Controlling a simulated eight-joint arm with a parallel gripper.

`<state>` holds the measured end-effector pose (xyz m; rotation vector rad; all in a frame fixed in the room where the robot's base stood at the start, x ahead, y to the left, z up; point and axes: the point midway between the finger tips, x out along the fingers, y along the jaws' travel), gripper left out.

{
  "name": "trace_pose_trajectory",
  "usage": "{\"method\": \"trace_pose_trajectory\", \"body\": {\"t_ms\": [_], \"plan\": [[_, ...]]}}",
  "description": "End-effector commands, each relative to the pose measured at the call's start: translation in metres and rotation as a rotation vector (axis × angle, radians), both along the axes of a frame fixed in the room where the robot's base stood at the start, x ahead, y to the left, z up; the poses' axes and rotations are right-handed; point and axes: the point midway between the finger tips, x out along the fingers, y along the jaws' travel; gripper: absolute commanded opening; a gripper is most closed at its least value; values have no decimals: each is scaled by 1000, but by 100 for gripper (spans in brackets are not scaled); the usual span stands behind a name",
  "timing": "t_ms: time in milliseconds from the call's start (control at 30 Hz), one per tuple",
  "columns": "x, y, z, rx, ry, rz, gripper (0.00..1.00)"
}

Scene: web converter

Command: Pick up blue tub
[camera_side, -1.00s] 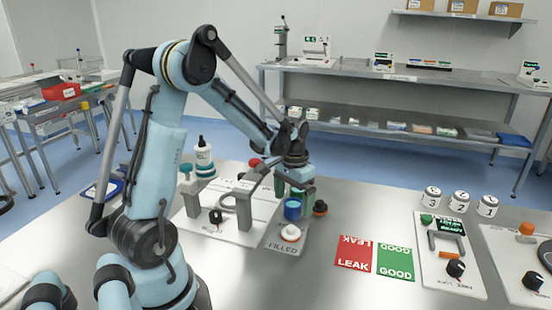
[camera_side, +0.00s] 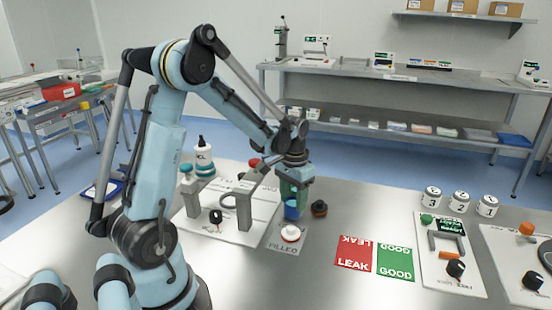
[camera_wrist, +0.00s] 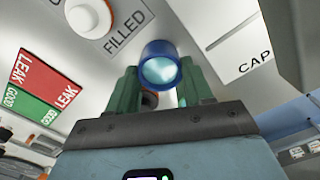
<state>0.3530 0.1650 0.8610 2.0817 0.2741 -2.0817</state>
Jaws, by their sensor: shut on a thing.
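The blue tub (camera_side: 292,211) is a small round cup at the back end of the grey FILLED pad (camera_side: 283,250). My gripper (camera_side: 294,201) points down over it, its green fingers shut on the tub and hiding part of it. In the wrist view the tub (camera_wrist: 158,52) shows its open top, pale inside, between the two green fingers (camera_wrist: 163,88). Whether its base touches the pad cannot be told.
A white button (camera_side: 290,233) stands in front of the tub, and a dark knob (camera_side: 319,208) stands close to its right. A grey frame (camera_side: 243,211) on a white board is at left. Red LEAK (camera_side: 353,254) and green GOOD (camera_side: 395,262) pads lie right.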

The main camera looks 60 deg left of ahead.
Motion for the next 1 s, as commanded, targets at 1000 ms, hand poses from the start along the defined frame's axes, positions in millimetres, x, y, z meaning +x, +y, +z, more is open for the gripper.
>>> {"method": "trace_pose_trajectory", "body": {"t_ms": [1000], "plan": [[0, 0, 54, 0, 0, 0, 24]]}}
